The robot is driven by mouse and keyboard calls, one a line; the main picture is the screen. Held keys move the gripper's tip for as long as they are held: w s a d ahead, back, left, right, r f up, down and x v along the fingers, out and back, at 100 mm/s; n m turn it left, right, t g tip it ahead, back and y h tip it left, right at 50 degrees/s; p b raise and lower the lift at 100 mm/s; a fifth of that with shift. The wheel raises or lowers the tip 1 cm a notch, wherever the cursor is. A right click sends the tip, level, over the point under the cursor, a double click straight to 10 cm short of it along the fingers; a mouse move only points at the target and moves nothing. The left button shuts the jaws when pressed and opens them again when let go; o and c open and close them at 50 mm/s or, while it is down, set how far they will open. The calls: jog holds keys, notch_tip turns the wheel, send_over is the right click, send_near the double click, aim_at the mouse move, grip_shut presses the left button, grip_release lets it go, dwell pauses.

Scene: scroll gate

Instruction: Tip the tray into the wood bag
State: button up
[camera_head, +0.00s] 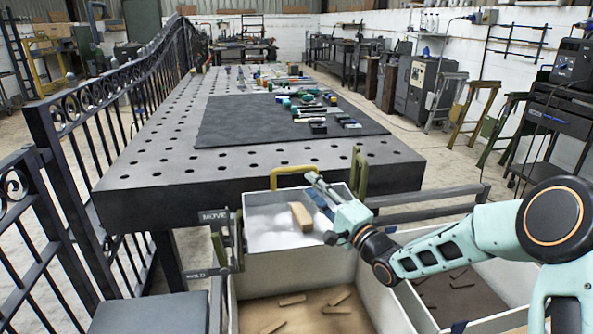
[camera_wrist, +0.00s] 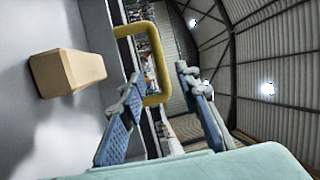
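The tray (camera_head: 262,238) is pale grey and looks roughly level, held above a bin at the table's near end. A tan wooden block (camera_head: 301,216) lies in it. The block also shows in the wrist view (camera_wrist: 68,72). A yellow handle (camera_head: 290,172) stands at the tray's far edge. My gripper (camera_head: 318,187) is at the tray's right side, near the handle. In the wrist view its fingers (camera_wrist: 158,84) are apart, with the yellow handle (camera_wrist: 160,50) showing between them; contact cannot be told. The white-walled bin under the tray (camera_head: 232,305) holds several wood pieces; I see no label naming it.
A second bin (camera_head: 410,300) with dark brown pieces stands to the right, under my arm. A perforated table (camera_head: 150,165) with tools lies beyond. A black iron fence (camera_head: 70,170) runs along the left.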

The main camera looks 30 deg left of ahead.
aim_at(297, 171)
jog(key=b+x, duration=0.1)
jog(key=x, duration=0.8)
jog(key=shift+a, duration=0.15)
jog(key=shift+c, duration=0.2)
grip_shut()
